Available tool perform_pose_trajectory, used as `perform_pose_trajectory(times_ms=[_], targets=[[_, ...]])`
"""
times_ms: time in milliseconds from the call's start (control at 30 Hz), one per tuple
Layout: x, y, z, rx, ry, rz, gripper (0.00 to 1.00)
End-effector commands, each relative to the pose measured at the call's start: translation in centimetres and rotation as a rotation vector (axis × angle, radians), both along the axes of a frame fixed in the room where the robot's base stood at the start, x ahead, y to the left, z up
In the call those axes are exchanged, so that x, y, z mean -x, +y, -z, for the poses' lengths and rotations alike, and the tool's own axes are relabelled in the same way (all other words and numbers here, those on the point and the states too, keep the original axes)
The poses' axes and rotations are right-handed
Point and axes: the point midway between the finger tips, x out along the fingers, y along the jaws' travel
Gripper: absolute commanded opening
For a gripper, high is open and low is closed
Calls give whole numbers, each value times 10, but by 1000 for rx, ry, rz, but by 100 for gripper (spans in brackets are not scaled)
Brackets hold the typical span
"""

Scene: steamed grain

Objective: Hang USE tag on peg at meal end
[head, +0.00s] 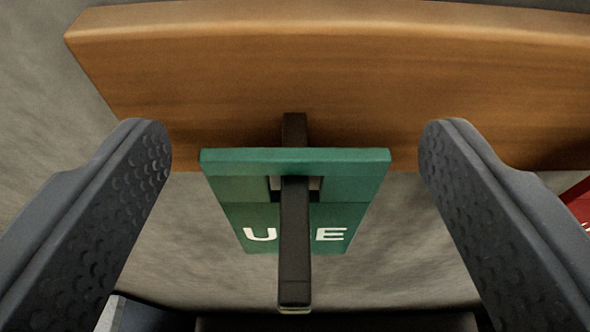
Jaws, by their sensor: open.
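The green USE tag (345,190) hangs on a dark peg (295,245) in the middle of the head view. The peg comes out of a wooden board and passes through the tag's slot, its end toward me. The peg covers the middle letter, so only U and E show. My gripper (296,145) is open, with one dark dimpled finger to the left of the tag and one to the right. Both fingers are apart from the tag, with a clear gap on each side.
The wooden board (330,75) spans the top of the view behind the tag. Part of a red thing (578,203) shows at the right edge, beyond my right finger. A grey mottled surface (400,235) lies behind. A dark edge runs along the bottom.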

Motion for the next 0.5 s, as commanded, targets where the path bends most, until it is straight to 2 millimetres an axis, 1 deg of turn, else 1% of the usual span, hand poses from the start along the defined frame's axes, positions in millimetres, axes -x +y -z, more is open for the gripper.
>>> perform_pose_trajectory(times_ms=[167,367,500], targets=[[7,0,-3,0,-2,0,72],[27,0,-7,0,0,0,72],[44,0,-14,0,-4,0,72]])
